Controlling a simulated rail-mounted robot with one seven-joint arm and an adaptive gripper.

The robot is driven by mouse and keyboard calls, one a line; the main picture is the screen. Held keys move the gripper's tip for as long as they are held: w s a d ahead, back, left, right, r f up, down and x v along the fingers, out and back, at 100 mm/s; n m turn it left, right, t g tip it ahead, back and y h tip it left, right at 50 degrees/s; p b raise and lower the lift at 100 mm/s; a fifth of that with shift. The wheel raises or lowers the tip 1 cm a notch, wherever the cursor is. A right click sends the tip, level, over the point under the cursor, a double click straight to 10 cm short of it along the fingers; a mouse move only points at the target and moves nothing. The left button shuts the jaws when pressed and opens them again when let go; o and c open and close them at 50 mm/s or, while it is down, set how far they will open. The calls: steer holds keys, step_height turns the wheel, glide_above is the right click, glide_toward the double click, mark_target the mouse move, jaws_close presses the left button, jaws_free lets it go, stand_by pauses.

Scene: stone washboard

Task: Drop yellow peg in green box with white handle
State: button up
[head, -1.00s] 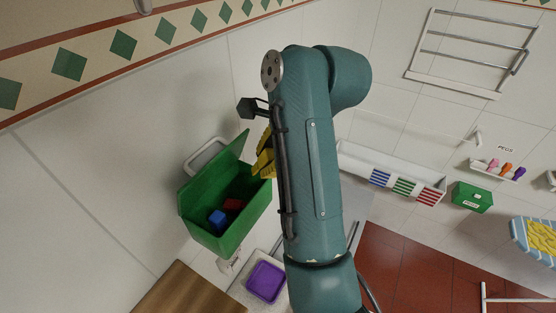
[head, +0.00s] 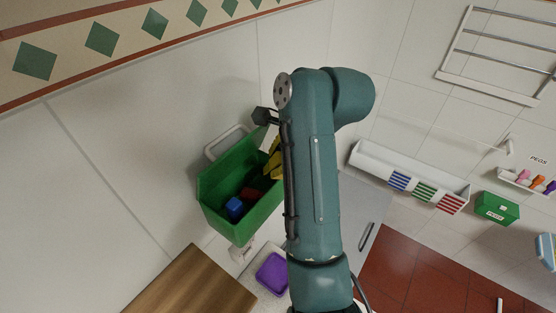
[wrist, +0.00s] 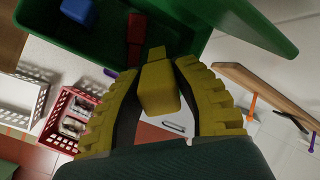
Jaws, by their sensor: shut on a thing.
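The yellow peg (wrist: 158,92) is between the ridged yellow fingers of my gripper (wrist: 160,70) in the wrist view. My gripper is shut on it. The green box (head: 238,229) with a white handle (head: 222,142) is open in the head view, with its lid raised. A blue block (head: 234,208) and a red block (head: 250,193) lie inside. They also show in the wrist view, the blue block (wrist: 77,10) and the red block (wrist: 135,40). In the head view my gripper (head: 273,160) is at the box's upper right side, partly hidden by my arm.
A wooden surface (head: 190,285) and a purple tray (head: 272,274) are below the box. A white shelf with striped blocks (head: 425,190) and a small green box (head: 497,208) are at right. The wrist view shows a red basket (wrist: 72,120) and a wooden rack (wrist: 262,90).

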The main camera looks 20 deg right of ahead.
steer(key=o, duration=0.8)
steer(key=v, duration=1.2)
steer(key=w+a+n+t+h, duration=0.3)
steer(key=w+a+n+t, duration=0.3)
steer(key=w+n+t, duration=0.3)
steer(key=s+a+r+n+t, duration=0.2)
steer(key=s+r+n, duration=0.1)
steer(key=s, duration=0.3)
steer(key=s+a+r+n+t, duration=0.2)
steer(key=s+a+n+t, duration=0.1)
steer(key=s, duration=0.3)
steer(key=s+a+r+n+t, duration=0.2)
steer(key=s+r+n+t, duration=0.1)
steer(key=s+n, duration=0.2)
steer(key=shift+s+a+r+n+h, duration=0.15)
steer(key=shift+s+r, duration=0.05)
steer(key=shift+s, duration=0.3)
steer(key=shift+s+a+r+n+h, duration=0.1)
steer(key=shift+s+r+n+h, duration=0.1)
steer(key=shift+s, duration=0.3)
